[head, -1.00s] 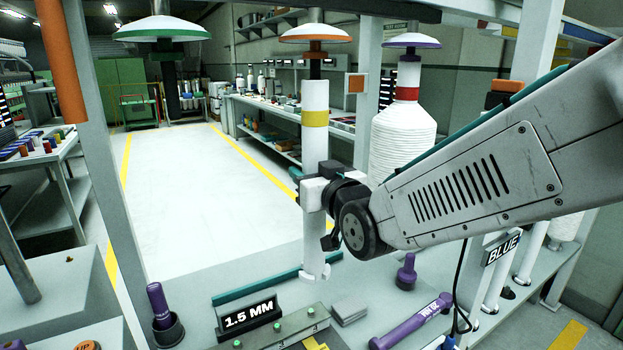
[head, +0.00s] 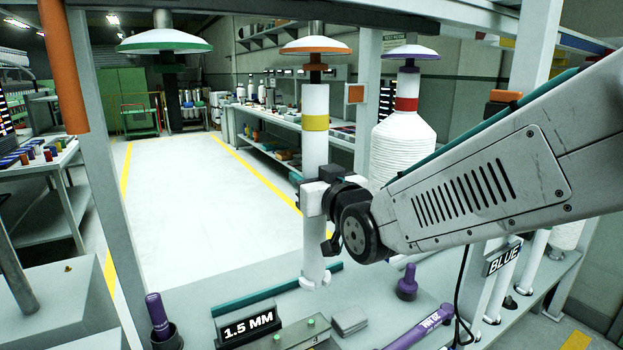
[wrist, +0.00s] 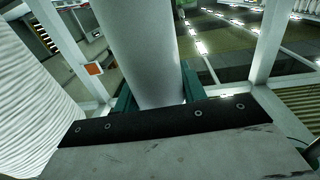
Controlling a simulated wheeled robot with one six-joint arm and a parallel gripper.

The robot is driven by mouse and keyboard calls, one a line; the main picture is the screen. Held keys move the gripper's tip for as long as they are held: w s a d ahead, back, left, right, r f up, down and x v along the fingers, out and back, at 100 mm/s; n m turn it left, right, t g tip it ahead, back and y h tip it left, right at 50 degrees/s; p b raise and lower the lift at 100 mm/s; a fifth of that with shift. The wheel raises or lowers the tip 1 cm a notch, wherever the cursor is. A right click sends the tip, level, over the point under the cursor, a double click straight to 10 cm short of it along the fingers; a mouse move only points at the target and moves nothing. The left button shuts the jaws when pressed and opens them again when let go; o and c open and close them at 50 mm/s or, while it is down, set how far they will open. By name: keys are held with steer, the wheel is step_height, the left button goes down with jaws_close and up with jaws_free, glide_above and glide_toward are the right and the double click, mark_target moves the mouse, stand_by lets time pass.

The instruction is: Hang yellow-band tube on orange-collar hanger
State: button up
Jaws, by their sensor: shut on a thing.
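The yellow-band tube (head: 315,150) is upright, long and white with a yellow band near its top. My gripper (head: 313,196) is shut on it below the band. In the wrist view the tube (wrist: 145,50) stands between my teal fingers (wrist: 157,98). The orange-collar hanger (head: 315,47) is directly above, with a white orange-rimmed disc, an orange collar and a dark stem. The stem's visible lower end meets the tube's top edge in the head view. I cannot tell whether it is inside the tube.
A green hanger (head: 163,43) is at left. A purple hanger (head: 410,52) at right is above a large white yarn cone (head: 403,140) with a red band, close beside my arm. A frame post (head: 110,180) stands left.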

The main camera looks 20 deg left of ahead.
mark_target(311, 163)
steer(key=shift+r, duration=1.55)
steer(key=o, duration=1.9)
steer(key=shift+f, duration=0.1)
steer(key=shift+s+d, duration=0.1)
steer(key=shift+v, duration=3.9)
steer(key=shift+v, duration=4)
